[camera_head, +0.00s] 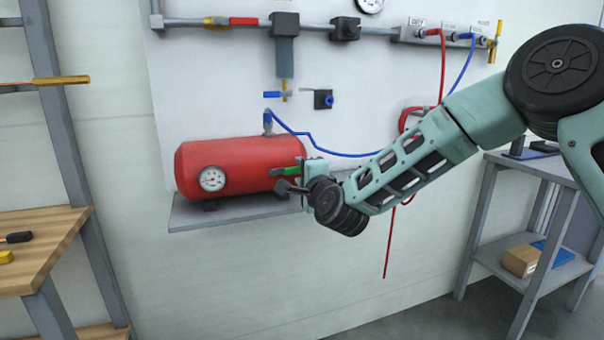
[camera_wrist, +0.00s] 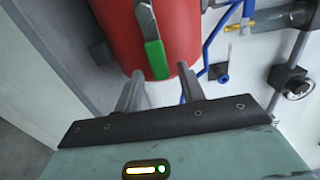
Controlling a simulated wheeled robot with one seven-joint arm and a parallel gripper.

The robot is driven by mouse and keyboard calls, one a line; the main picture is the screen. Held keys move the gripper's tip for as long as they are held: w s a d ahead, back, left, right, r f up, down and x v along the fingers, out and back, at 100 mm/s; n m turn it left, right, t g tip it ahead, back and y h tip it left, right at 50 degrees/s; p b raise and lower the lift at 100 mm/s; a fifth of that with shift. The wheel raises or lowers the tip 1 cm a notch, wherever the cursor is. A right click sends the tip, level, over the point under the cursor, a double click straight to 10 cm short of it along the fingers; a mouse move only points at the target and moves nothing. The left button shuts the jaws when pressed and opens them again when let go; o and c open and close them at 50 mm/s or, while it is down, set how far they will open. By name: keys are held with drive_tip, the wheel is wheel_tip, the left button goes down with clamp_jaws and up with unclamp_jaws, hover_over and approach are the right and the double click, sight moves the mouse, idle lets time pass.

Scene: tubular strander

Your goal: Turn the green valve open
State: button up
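The green valve handle (camera_head: 285,171) is at the right end of the red tank (camera_head: 235,165), which rests on a wall shelf. In the wrist view the green handle (camera_wrist: 156,60) hangs from a grey metal lever in front of the red tank (camera_wrist: 175,25). My gripper (camera_head: 282,182) is at the tank's right end, close to the handle. In the wrist view my gripper (camera_wrist: 160,71) is open, with one finger on each side of the handle's lower end. I cannot tell whether either finger touches it. The valve body is mostly hidden.
A blue hose (camera_head: 320,147) runs from the tank's top behind my arm. A red hose (camera_head: 443,70) hangs further right. A pipe with fittings (camera_head: 310,28) crosses the wall panel above. A wooden bench (camera_head: 40,240) is at left and a grey rack (camera_head: 490,215) at right.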

drive_tip(key=shift+s, duration=0.1)
drive_tip(key=v, duration=1.7)
drive_tip(key=shift+s+r, duration=0.1)
drive_tip(key=s+a+f+n+g+y, duration=0.1)
drive_tip(key=s+a+f+n+g, duration=0.1)
drive_tip(key=s+f+n+g, duration=0.35)
drive_tip(key=s+a+f+n+g, duration=0.3)
drive_tip(key=s+n+g, duration=0.1)
drive_tip(key=s+n, duration=0.35)
drive_tip(key=s+d+f+n+g+h, duration=0.1)
drive_tip(key=s+d+n+g+h, duration=0.3)
drive_tip(key=s, duration=0.4)
drive_tip(key=s+d+n+g+h, duration=0.1)
drive_tip(key=s+d+n+g, duration=0.3)
drive_tip(key=s+d+n, duration=0.3)
wheel_tip(320, 180, up, 16)
drive_tip(key=s+m+p, duration=0.1)
drive_tip(key=p, duration=1.5)
drive_tip(key=shift+s+a+r, duration=0.25)
drive_tip(key=shift+a, duration=0.25)
